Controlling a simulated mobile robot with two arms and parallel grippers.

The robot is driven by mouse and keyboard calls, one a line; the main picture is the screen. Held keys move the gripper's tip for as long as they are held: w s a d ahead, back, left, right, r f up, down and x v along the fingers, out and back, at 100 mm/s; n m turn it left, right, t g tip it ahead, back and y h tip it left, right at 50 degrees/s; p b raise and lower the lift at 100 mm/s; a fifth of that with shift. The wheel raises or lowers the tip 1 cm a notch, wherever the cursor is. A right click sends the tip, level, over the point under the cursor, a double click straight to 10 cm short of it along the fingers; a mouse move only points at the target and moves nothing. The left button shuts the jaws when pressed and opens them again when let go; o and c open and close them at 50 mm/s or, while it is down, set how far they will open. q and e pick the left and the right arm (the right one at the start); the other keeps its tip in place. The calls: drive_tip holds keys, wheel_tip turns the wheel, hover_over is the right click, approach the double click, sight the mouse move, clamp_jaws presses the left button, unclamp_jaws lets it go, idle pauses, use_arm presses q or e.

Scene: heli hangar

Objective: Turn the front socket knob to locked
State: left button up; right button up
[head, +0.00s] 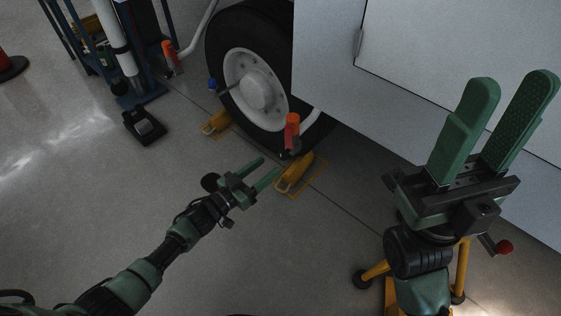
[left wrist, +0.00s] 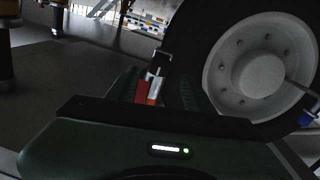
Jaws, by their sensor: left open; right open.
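An orange-red upright piece (head: 292,132) stands beside the wheel, above a yellow chock. A second orange piece (head: 170,52) sits by a white pipe at upper left. I cannot tell which piece, if either, is the front socket knob, nor its setting. My left gripper (head: 270,168) is open and empty, low over the floor, short of the nearer orange piece. In the left wrist view a red-orange and silver piece (left wrist: 153,88) shows between the fingers, beyond them and apart. My right gripper (head: 515,83) is open and empty, raised at the right.
A black-tyred wheel (head: 258,80) stands under a white vehicle body (head: 410,100). Yellow chocks (head: 293,175) lie beside it. A blue-tipped handle (head: 212,84) projects by the wheel. A yellow-legged stand with a red knob (head: 505,247) is at lower right. The floor at left is mostly clear.

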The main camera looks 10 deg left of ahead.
sight(281, 157)
use_arm(q)
drive_tip(key=b+x, duration=0.1)
drive_tip(key=x, duration=0.3)
drive_tip(key=shift+w+d+f+b, duration=0.1)
drive_tip(key=shift+f+b, duration=0.05)
drive_tip(key=shift+b, duration=0.15)
drive_tip(key=shift+w+d, duration=0.45)
drive_tip(key=shift+w, duration=0.05)
clamp_jaws()
